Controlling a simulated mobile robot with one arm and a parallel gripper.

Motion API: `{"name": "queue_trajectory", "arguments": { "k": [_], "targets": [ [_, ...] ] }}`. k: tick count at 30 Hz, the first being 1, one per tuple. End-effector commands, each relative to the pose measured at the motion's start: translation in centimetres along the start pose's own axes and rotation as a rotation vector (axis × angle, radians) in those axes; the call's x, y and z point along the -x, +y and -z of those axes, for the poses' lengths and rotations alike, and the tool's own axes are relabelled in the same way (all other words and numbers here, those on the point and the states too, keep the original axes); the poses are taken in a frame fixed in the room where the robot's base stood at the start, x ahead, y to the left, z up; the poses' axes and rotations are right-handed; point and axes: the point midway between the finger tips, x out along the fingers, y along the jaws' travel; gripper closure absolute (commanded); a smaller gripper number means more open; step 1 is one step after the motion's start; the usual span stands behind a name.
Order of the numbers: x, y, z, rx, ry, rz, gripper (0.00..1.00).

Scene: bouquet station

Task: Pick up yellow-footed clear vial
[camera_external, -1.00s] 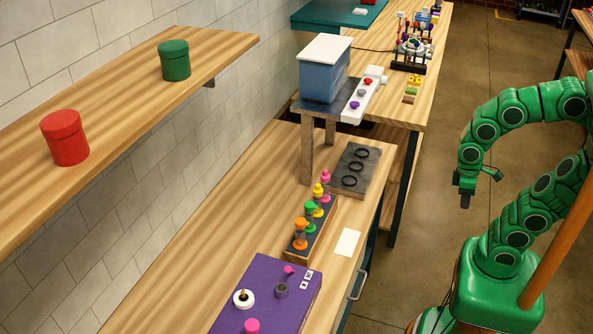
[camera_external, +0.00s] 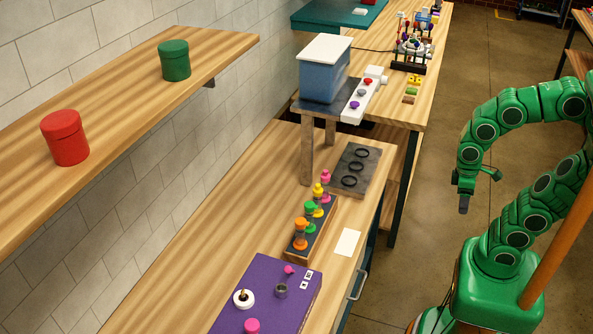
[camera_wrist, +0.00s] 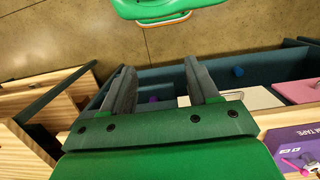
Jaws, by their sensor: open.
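The yellow-footed clear vial (camera_external: 318,199) stands in a dark-topped wooden rack (camera_external: 322,230) on the workbench, in the external view. It is in a row between a green-capped vial (camera_external: 309,214) and a pink-capped one (camera_external: 326,183), with an orange-capped one (camera_external: 300,233) at the near end. My gripper (camera_external: 464,203) hangs over the floor to the right of the bench, well away from the rack. In the wrist view my gripper (camera_wrist: 163,80) has its two fingers apart with nothing between them. The vial does not show in the wrist view.
A purple box (camera_external: 270,290) lies near the rack, with a white card (camera_external: 347,242) beside it. A dark plate with rings (camera_external: 356,170) and a blue bin (camera_external: 325,72) on a stand are farther back. The wrist view shows an open drawer (camera_wrist: 245,75) below the bench edge.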

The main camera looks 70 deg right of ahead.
Motion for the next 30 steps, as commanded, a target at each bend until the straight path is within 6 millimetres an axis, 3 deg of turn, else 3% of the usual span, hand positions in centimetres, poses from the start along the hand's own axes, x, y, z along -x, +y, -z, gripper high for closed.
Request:
{"name": "queue_trajectory", "arguments": {
  "k": [5, 12, 17, 23, 30],
  "targets": [
    [0.0, 2.6, 4.0, -0.012, 0.09, -0.069, 0.4],
    [1.1, 8.0, 14.1, 0.014, 0.344, -0.202, 0.4],
    [2.1, 10.2, 20.6, 0.071, 0.512, -0.25, 0.4],
    [3.6, 10.8, 28.0, 0.174, 0.721, -0.252, 0.4],
    [5.0, 8.8, 34.9, 0.329, 0.955, -0.16, 0.4]
  ]
}}
